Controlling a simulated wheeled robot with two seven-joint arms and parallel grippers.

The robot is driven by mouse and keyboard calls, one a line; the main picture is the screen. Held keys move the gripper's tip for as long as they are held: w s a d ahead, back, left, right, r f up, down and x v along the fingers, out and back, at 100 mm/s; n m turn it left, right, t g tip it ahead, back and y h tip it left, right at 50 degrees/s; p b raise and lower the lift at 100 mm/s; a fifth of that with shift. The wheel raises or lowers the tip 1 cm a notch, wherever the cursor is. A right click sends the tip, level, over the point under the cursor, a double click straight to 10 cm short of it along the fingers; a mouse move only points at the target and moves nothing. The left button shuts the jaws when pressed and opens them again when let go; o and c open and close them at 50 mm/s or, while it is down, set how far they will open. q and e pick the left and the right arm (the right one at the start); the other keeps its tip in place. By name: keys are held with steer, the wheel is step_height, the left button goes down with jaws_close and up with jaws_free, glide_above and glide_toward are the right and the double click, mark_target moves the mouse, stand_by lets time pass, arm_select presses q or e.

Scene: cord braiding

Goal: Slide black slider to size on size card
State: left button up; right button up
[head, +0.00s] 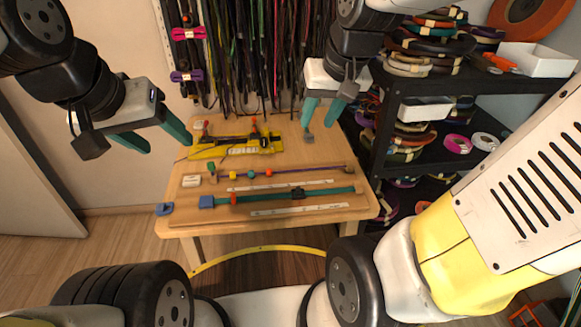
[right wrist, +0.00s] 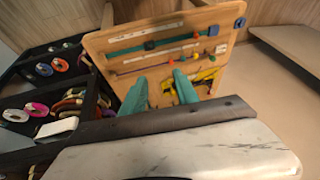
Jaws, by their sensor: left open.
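The black slider (head: 297,193) sits on a teal cord (head: 265,196) stretched across the front of the wooden table; the cord has a blue block (head: 207,201) and a red piece at its left. A white size card strip (head: 298,209) lies in front of the cord and another (head: 278,185) behind it. The slider also shows in the right wrist view (right wrist: 150,45). My left gripper (head: 168,142) is open and empty, above the table's left side. My right gripper (head: 318,127) is open and empty, over the table's back right, apart from the slider; its two teal fingers also show in the right wrist view (right wrist: 160,78).
A purple cord (head: 307,171) with coloured beads lies behind the teal one. A yellow tool (head: 235,147) lies at the back of the table (head: 185,222). Hanging cords are behind it. A black shelf (head: 425,75) with coils stands at the right.

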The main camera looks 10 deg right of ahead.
steer(key=w+f+g, duration=0.3)
steer(key=w+f, duration=0.7)
steer(key=f, duration=0.1)
steer(key=g+h, duration=0.2)
glide_above(299, 188)
steer(key=shift+m, duration=0.3)
step_height(299, 188, down, 15)
steer(key=shift+a+f, duration=0.1)
step_height(299, 188, down, 8)
steer(key=shift+r, duration=0.1)
jaws_close()
steer(key=shift+w, duration=0.1)
